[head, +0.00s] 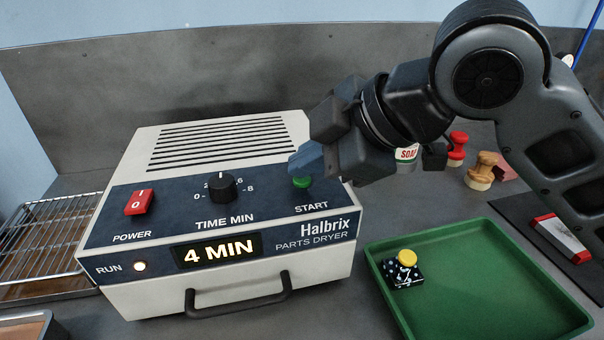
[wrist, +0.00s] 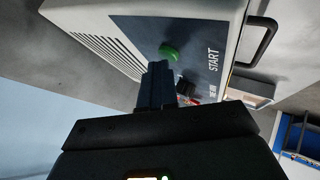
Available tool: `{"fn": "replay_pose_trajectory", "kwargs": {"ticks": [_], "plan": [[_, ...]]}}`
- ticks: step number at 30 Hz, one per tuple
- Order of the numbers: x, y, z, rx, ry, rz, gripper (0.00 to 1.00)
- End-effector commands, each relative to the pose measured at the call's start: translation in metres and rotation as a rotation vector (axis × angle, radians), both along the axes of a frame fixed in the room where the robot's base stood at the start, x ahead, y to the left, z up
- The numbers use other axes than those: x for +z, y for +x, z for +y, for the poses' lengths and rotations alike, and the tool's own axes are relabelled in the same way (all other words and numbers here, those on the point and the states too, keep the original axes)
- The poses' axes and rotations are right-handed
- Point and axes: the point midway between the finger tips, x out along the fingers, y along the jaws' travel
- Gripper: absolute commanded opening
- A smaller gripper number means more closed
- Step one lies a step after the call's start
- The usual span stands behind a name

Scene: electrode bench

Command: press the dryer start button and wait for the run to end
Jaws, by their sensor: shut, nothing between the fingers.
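The Halbrix parts dryer (head: 330,258) is a white box with a dark blue sloped panel. Its green START button (head: 302,182) sits at the panel's right and also shows in the wrist view (wrist: 168,51). My gripper (head: 296,162) is shut and empty, its blue fingertips close to the button. In the wrist view the fingertips (wrist: 158,67) point at the button; I cannot tell whether they touch it. The display (head: 218,250) reads 4 MIN. The RUN lamp (head: 139,266) looks pale and bright. The red POWER switch (head: 138,202) and TIME knob (head: 222,188) are left of START.
A green tray (head: 510,325) at the right holds a dark patterned block with a yellow top (head: 405,270). A wire rack (head: 45,245) stands at the left. Stamps (head: 482,171) and a SOAP bottle (head: 406,155) stand behind the tray. A front handle (head: 238,303) juts from the dryer.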

Motion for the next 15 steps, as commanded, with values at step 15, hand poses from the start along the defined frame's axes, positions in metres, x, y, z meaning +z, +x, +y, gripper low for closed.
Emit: {"fn": "replay_pose_trajectory", "kwargs": {"ticks": [15], "plan": [[0.01, 0.0, 0.0, 0.001, 0.0, 0.001, 0.0]]}}
